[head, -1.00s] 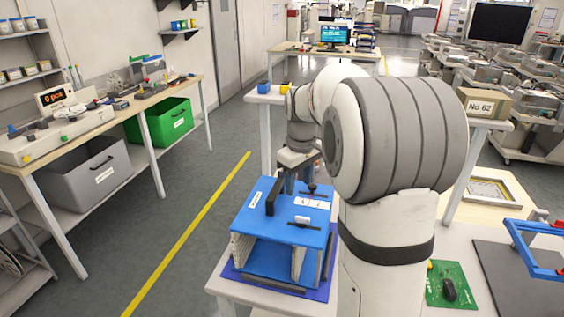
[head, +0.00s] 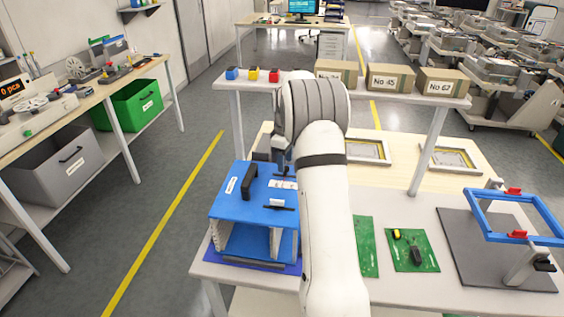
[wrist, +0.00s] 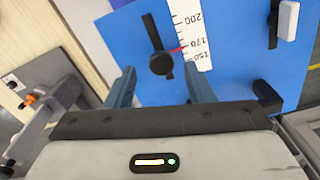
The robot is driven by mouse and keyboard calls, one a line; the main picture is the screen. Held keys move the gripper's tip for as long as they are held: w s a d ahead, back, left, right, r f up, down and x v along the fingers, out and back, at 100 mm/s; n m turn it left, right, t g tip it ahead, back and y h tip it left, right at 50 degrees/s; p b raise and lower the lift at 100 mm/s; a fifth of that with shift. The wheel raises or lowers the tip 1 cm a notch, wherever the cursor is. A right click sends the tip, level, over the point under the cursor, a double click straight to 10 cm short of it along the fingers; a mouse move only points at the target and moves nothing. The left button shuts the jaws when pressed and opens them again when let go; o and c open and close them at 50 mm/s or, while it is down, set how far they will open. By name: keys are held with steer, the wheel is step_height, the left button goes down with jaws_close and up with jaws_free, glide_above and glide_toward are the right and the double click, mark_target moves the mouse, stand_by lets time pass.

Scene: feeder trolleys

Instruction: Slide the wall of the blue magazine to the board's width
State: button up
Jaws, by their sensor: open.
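The blue magazine (head: 228,207) stands on the left part of the white table in the head view, with a black handle and a slot on its blue top. The wrist view shows its blue top plate (wrist: 115,45) with a round black knob (wrist: 161,64) in a slot. A white scale (wrist: 190,35) lies beside the slot, and a red pointer meets it near 170. My gripper (wrist: 150,82) is open, its two fingers on either side of the knob and apart from it. In the head view my arm hides most of my gripper. A green board (head: 368,247) lies right of the magazine, partly behind my arm.
Another green board (head: 411,244) with a black part lies further right. A blue frame fixture (head: 515,215) stands on a dark mat at the right. Boxes (head: 397,78) and small coloured bins (head: 252,74) sit on the shelf behind. The aisle to the left is clear.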

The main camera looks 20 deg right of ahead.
steer(key=shift+f, duration=0.75)
steer(key=shift+r, duration=0.1)
jaws_close()
